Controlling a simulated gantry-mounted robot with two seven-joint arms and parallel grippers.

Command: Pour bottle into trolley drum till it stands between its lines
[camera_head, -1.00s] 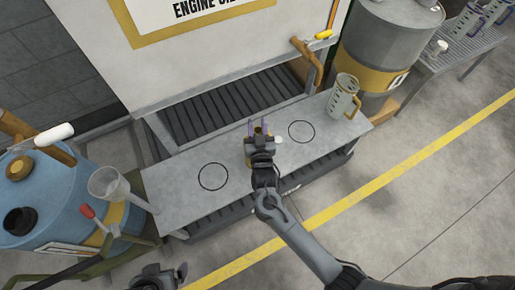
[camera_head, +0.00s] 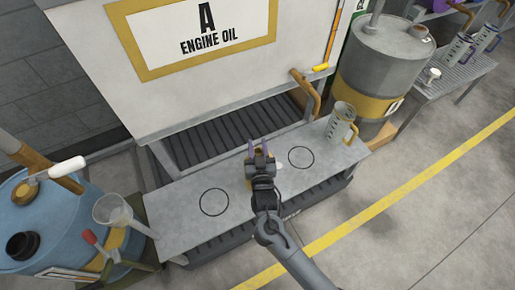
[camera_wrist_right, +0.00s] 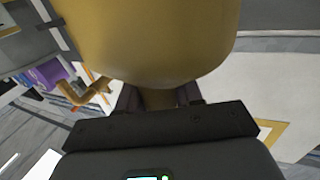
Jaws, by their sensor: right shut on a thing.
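My right gripper (camera_head: 258,150) is over the grey bench in the head view, shut on the yellow bottle. The bottle (camera_wrist_right: 150,40) fills the top of the right wrist view; in the head view only a sliver shows behind my gripper. Its mouth and contents are hidden. A blue drum (camera_head: 65,215), apparently the trolley drum, stands at the far left with a dark round opening (camera_head: 22,246) on top. I cannot make out any level lines. My left gripper is out of view.
The bench (camera_head: 180,205) has two drawn circles, both empty. A clear jug (camera_head: 341,122) with a tan handle stands at its right end. A grey drum (camera_head: 385,60) with a yellow band and a rack with more jugs (camera_head: 485,38) are at right. The engine oil tank (camera_head: 215,75) rises behind.

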